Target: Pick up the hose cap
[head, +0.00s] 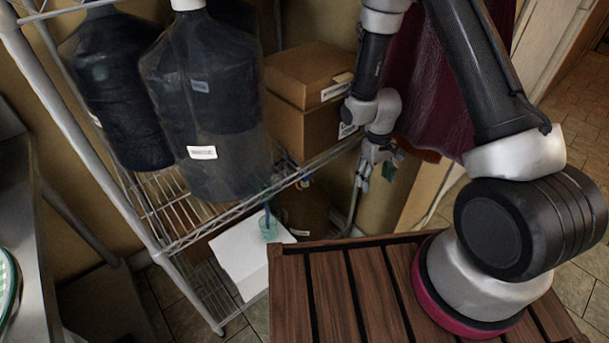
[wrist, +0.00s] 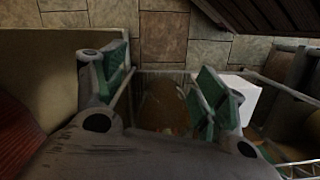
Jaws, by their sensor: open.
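I cannot pick out the hose cap for certain in either view. My gripper (head: 376,174) hangs right of the wire shelf in the head view, in front of the wall. In the wrist view my gripper (wrist: 164,88) is open, its green-padded fingers spread wide with nothing held. A brown, blurred surface with small reddish patches (wrist: 165,112) shows beyond and between the fingers; I cannot tell what it is. A small item with red and blue colour (head: 304,182) sits by the shelf's edge, left of my gripper, too small to identify.
Large dark jugs (head: 207,110) and cardboard boxes (head: 306,75) stand on the wire shelf (head: 168,207). A dark red cloth (head: 432,90) hangs close right of my gripper. A slatted wooden top (head: 335,290) lies in front.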

